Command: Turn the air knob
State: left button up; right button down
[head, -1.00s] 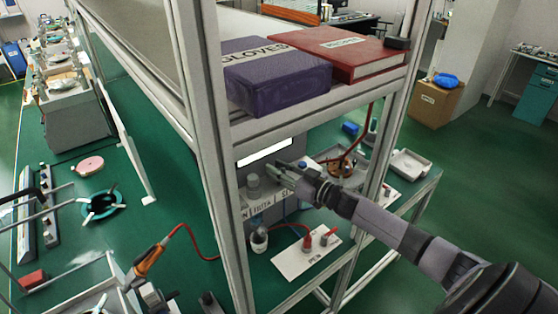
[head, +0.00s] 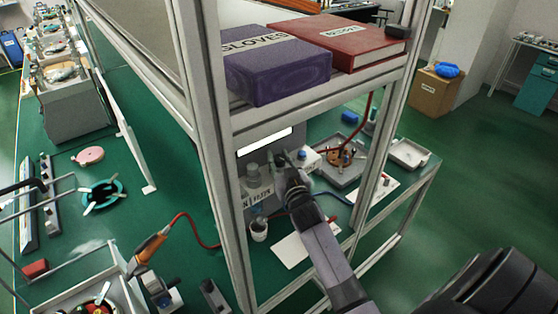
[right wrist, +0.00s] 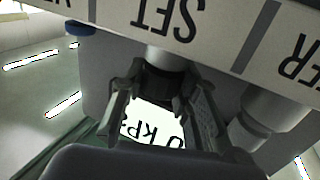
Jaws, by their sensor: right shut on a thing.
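The grey air unit (head: 268,145) with a white display stands under the shelf. In the right wrist view its display (right wrist: 155,125), reading kPa, and its SET label (right wrist: 172,14) appear upside down. My right gripper (head: 286,170) is at the front of this unit. In the right wrist view my right gripper (right wrist: 165,95) has its fingers on both sides of a dark-ended knob (right wrist: 166,58) by the SET label, and is shut on it. The fingers hide part of the knob, and the head view does not show it clearly. My left gripper is not in view.
A purple GLOVES box (head: 275,65) and a red binder (head: 338,42) lie on the shelf above. Grey frame posts (head: 220,170) stand close to the left. A pale knob (right wrist: 265,115) and a blue cap (right wrist: 78,28) flank the held knob. A white plate (head: 300,245) lies below.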

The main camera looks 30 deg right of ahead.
jog(key=shift+r, duration=0.15)
jog(key=c, duration=1.5)
grip_release()
jog(key=shift+s+a, duration=0.1)
jog(key=shift+s, duration=0.2)
jog(key=v, duration=1.1)
jog(key=shift+s, duration=0.15)
